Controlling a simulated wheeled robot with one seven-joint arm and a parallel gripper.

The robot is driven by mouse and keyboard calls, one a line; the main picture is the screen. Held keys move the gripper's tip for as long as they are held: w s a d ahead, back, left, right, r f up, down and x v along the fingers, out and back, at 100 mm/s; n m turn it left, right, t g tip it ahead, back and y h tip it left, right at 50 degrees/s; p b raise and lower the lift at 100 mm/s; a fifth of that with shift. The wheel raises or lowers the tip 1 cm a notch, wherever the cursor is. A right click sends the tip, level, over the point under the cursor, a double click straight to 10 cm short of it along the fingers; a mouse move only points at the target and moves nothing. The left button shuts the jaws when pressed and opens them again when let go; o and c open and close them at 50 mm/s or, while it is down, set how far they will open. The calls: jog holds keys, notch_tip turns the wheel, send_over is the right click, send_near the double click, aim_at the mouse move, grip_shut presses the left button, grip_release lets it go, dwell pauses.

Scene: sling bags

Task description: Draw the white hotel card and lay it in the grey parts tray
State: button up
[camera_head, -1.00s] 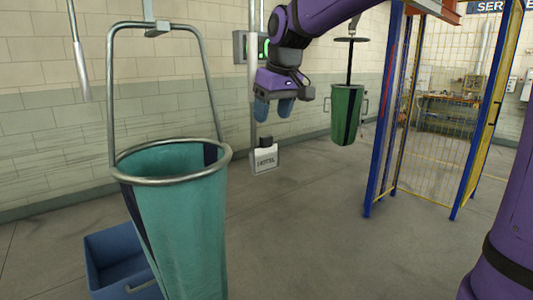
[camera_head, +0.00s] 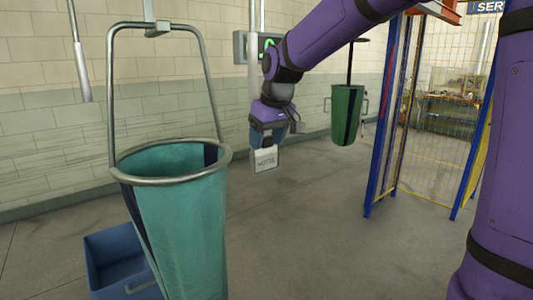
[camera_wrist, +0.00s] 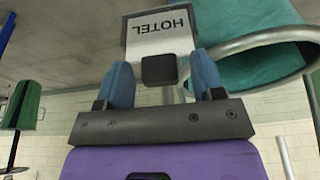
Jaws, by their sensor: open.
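The white hotel card (camera_head: 264,161) is upright in the head view, with HOTEL printed on it. It also shows in the wrist view (camera_wrist: 160,33), with a black block (camera_wrist: 159,69) at its near edge. My gripper (camera_head: 266,145) is directly above the card. In the wrist view its blue fingers (camera_wrist: 163,77) are open, one on each side of the black block, with small gaps. What holds the card up is hidden. No grey parts tray shows in either view.
A teal sling bag (camera_head: 175,225) hangs from a metal hoop at the left, near the card. A green bag (camera_head: 346,114) hangs right of my gripper. A blue-framed mesh fence (camera_head: 388,120) stands further right.

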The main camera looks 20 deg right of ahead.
jog(key=c, duration=1)
jog(key=shift+r, duration=3.6)
jog(key=shift+r, duration=0.15)
jog(key=shift+r, duration=1.85)
